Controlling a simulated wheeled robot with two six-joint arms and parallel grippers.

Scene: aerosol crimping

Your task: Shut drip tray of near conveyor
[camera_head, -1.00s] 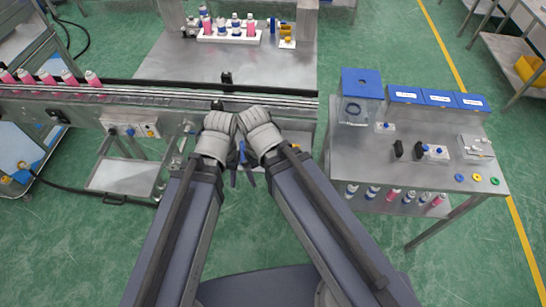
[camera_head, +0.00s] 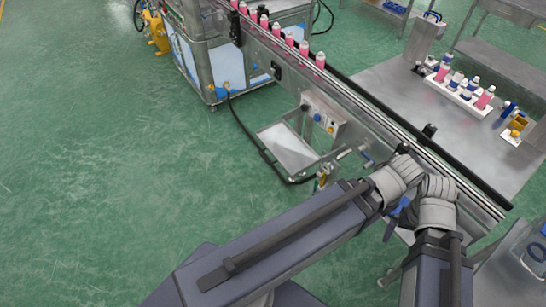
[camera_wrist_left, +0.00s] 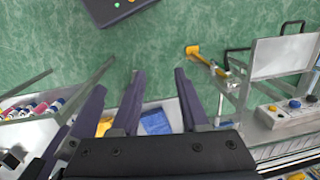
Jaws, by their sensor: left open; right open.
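The near conveyor (camera_head: 372,112) runs diagonally from the upper left to the right edge of the bench. Its drip tray (camera_head: 288,148), a flat grey metal panel with a dark handle, sticks out from the conveyor's near side. The tray also shows at the right of the left wrist view (camera_wrist_left: 283,55). My right gripper (camera_head: 392,229) is near the conveyor's right part, clear of the tray and partly hidden by my wrists. My left gripper (camera_wrist_left: 158,72) is open and empty in the left wrist view, with the tray off to its right.
A control box with knobs (camera_head: 323,115) sits beside the tray under the conveyor. Pink bottles (camera_head: 304,47) stand on the belt. A white rack of bottles (camera_head: 462,92) is on the far bench. Green floor left of the tray is clear.

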